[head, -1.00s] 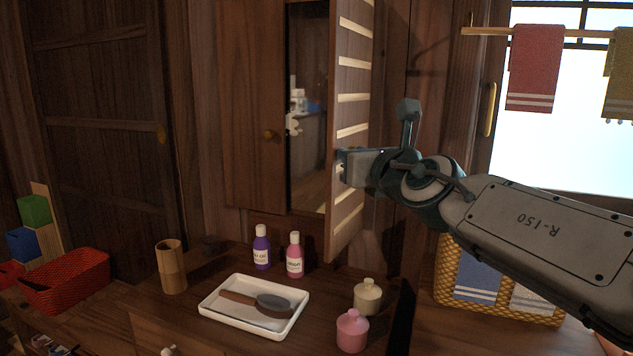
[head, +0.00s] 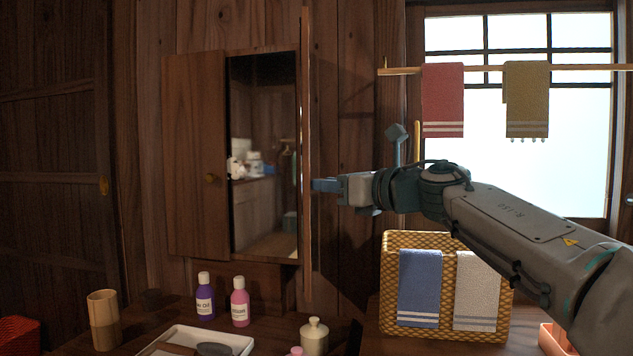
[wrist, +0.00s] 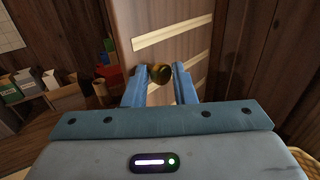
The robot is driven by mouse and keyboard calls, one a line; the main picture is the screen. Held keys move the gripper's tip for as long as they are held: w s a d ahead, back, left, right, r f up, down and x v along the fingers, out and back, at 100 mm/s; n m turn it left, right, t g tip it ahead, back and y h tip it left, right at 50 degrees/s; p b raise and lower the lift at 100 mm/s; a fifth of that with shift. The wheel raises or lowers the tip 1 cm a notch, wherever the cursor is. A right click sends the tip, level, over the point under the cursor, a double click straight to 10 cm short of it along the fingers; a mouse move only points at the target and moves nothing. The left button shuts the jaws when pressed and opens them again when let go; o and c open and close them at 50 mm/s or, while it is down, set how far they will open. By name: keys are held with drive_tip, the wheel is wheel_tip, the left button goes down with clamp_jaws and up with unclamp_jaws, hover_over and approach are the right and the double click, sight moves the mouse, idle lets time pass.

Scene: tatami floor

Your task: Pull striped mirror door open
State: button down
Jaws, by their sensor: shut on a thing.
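The striped mirror door (head: 306,120) stands swung out from the wall cabinet and shows nearly edge-on in the head view. In the wrist view its wooden face with pale slats (wrist: 180,30) fills the upper middle. A round brass-coloured knob (wrist: 160,73) on it sits between my two blue fingers. My gripper (head: 316,186) is shut on this knob, at the right side of the door; the fingers also show in the wrist view (wrist: 160,88). Behind the door, the cabinet opening (head: 265,150) shows pale items that look like a reflection or shelf contents.
A plain cabinet door (head: 195,150) with its own knob is at the left. Below stand a purple bottle (head: 205,300), a pink bottle (head: 240,305), a wooden cup (head: 103,318) and a white tray (head: 240,342). A wicker basket (head: 390,290) with towels stands below my arm.

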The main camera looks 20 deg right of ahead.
drive_tip(key=shift+w+d+r, duration=0.15)
drive_tip(key=shift+d+r, duration=0.3)
drive_tip(key=shift+r, duration=0.15)
drive_tip(key=c, duration=1.3)
unclamp_jaws()
drive_tip(key=shift+w+f, duration=0.2)
drive_tip(key=shift+w, duration=0.15)
drive_tip(key=shift+o, duration=1.3)
drive_tip(key=shift+w+a+f, duration=0.2)
drive_tip(key=shift+w+f, duration=0.3)
drive_tip(key=shift+w, duration=0.1)
drive_tip(key=shift+o, duration=0.2)
drive_tip(key=shift+d, duration=0.15)
drive_tip(key=shift+s+d, duration=0.25)
drive_tip(key=shift+s, duration=0.2)
drive_tip(key=shift+c, duration=1.3)
drive_tip(key=shift+s, duration=0.1)
